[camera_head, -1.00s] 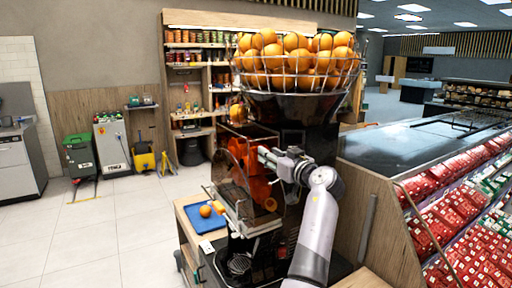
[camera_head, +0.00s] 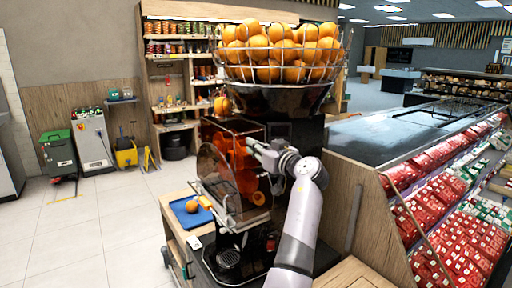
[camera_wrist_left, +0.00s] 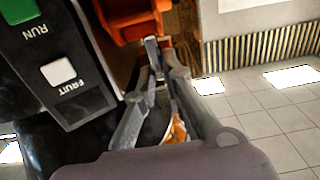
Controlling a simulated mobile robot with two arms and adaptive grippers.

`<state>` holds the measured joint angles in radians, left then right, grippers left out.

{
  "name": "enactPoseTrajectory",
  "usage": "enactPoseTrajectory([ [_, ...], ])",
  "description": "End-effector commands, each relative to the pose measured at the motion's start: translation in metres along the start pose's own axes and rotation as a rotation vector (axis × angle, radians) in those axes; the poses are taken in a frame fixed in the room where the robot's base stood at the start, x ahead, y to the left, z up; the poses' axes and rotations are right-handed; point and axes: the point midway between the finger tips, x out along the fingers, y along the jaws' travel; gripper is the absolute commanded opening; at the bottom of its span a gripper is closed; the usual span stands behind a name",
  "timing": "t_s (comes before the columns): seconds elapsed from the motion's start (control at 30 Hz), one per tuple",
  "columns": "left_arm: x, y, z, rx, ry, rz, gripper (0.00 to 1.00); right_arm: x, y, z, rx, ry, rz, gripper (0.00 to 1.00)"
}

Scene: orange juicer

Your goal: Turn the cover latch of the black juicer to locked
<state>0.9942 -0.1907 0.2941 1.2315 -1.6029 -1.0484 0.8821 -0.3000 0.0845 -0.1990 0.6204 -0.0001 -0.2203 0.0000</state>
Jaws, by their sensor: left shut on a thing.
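The black juicer (camera_head: 292,136) stands in the middle of the head view, with orange press parts (camera_head: 238,160) behind a clear front cover (camera_head: 215,180). My left gripper (camera_head: 254,147) is at the upper right edge of this cover. In the left wrist view my left gripper (camera_wrist_left: 158,48) has its fingertips close together, shut on the small cover latch, which is mostly hidden between them. The latch's exact angle cannot be told. The juicer's black panel (camera_wrist_left: 85,98) with a green RUN and a white FRUIT button is beside the fingers. My right gripper is out of view.
A wire basket of oranges (camera_head: 282,50) tops the juicer. A blue tray (camera_head: 182,216) with an orange lies on the wooden stand at lower left. A chilled display of red packs (camera_head: 440,230) closes off the right side. The tiled floor (camera_head: 100,235) at left is clear.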

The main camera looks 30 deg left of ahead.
Motion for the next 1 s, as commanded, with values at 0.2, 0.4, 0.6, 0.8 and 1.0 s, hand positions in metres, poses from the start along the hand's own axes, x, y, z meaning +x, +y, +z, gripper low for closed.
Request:
enactPoseTrajectory([
  [0.2,0.000,0.000,0.000,0.000,0.001,0.001,0.00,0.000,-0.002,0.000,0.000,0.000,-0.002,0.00],
  [0.4,0.000,0.000,-0.001,0.003,0.001,0.001,0.00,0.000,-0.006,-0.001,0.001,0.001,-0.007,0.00],
  [0.6,0.000,0.001,0.000,0.050,0.002,0.001,0.00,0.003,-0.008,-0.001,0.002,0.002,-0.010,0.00],
  [0.8,0.000,0.004,0.000,0.168,0.003,0.001,0.00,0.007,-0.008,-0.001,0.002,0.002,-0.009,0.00],
  [1.0,0.000,0.007,0.001,0.346,0.004,0.001,0.00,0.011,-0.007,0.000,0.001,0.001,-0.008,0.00],
])
